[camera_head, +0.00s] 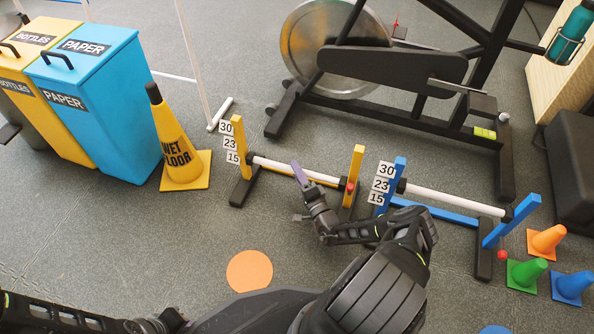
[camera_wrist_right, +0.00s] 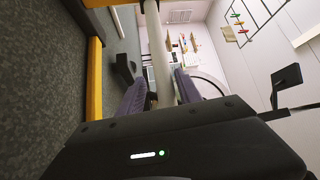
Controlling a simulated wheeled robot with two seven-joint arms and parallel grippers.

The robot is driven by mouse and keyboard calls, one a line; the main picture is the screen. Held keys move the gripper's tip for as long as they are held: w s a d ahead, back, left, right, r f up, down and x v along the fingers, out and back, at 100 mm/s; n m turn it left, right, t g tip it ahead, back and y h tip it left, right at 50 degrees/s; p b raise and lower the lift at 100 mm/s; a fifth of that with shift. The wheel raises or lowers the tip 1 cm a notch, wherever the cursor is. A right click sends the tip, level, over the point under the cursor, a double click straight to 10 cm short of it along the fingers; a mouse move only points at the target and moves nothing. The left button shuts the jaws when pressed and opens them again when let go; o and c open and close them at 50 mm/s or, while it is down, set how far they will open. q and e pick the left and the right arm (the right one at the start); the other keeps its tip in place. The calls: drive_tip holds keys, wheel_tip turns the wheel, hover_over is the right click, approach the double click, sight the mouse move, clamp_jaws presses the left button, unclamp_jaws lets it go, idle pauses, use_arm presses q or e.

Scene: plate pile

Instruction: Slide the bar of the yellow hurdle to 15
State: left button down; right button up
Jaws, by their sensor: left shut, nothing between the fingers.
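The yellow hurdle has two yellow posts, the left one (camera_head: 237,135) with tags 30, 23 and 15 from top to bottom. Its white bar (camera_head: 275,166) spans the posts, and its left end is about level with the 15 tag (camera_head: 232,157). A red ball-like part shows at the right post (camera_head: 355,172). My right gripper (camera_head: 300,174) has purple fingers at the middle of the bar. In the right wrist view the bar (camera_wrist_right: 158,50) runs between the two fingers (camera_wrist_right: 162,92), which appear closed on it. My left arm shows at the bottom left, but its fingertips are not visible.
A blue hurdle (camera_head: 455,216) stands close on the right, behind my right forearm. A wet-floor cone (camera_head: 175,150) stands left of the yellow hurdle. An exercise bike (camera_head: 395,70) is behind. Small cones (camera_head: 527,272) are at the right. An orange disc (camera_head: 250,271) lies on open floor.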

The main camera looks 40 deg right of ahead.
drive_tip(key=shift+r, duration=0.15)
drive_tip(key=shift+s+p, duration=0.3)
drive_tip(key=shift+s, duration=0.2)
drive_tip(key=p+v, duration=0.2)
drive_tip(key=v, duration=0.5)
drive_tip(key=shift+w, duration=0.1)
